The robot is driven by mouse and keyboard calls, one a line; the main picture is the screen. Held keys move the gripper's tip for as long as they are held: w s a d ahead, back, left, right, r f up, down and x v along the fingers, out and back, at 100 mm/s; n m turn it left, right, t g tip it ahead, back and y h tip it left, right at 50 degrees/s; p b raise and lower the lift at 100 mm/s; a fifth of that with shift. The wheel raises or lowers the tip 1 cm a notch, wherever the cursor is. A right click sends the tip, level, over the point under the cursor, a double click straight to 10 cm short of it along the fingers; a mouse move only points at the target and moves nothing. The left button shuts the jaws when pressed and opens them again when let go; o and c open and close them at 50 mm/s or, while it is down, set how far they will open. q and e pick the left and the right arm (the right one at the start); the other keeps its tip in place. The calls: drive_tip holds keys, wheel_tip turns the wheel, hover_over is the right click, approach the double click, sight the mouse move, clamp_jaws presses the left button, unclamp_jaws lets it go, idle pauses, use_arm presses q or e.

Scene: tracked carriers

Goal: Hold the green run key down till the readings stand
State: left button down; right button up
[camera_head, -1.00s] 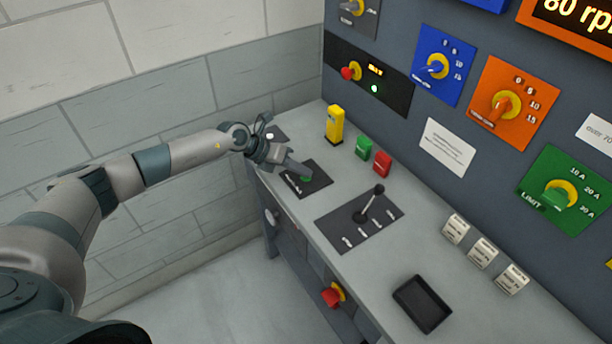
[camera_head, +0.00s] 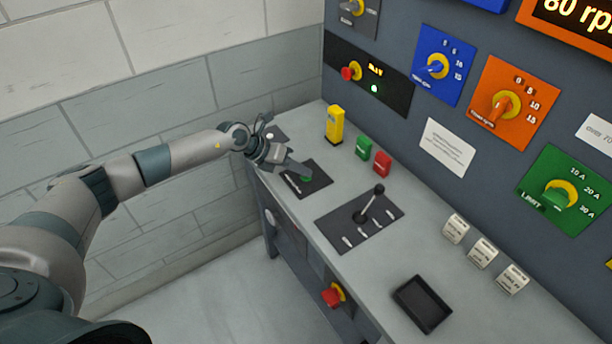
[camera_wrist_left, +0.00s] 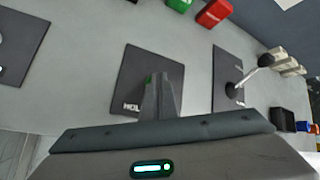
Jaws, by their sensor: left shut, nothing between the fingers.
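The green run key (camera_head: 306,179) sits on a small dark plate (camera_head: 318,187) near the left end of the bench. My left gripper (camera_head: 305,176) is shut and empty, its fingertips down at the key and covering part of it. In the left wrist view the shut fingers (camera_wrist_left: 158,97) reach over the same plate (camera_wrist_left: 134,68), with a sliver of green at their tips. I cannot tell how far the key is pressed. A display (camera_head: 582,20) at the top right reads 80 rpm. A small lit readout (camera_head: 375,69) shows on the black panel. My right gripper is out of view.
A lever (camera_head: 370,203) stands on a dark plate right of the key. Green (camera_head: 363,147) and red (camera_head: 382,163) blocks and a yellow post (camera_head: 334,124) stand behind. A black tray (camera_head: 422,303) and white blocks (camera_head: 482,252) are further right. A red button (camera_head: 333,296) is on the front.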

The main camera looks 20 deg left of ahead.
sight(302, 178)
use_arm(q)
drive_tip(key=shift+r, duration=0.1)
idle(0.4)
drive_tip(key=shift+r+p, duration=0.8)
drive_tip(key=shift+r, duration=0.1)
wheel_tip(302, 178, up, 5)
drive_tip(key=p, duration=0.4)
idle(2.1)
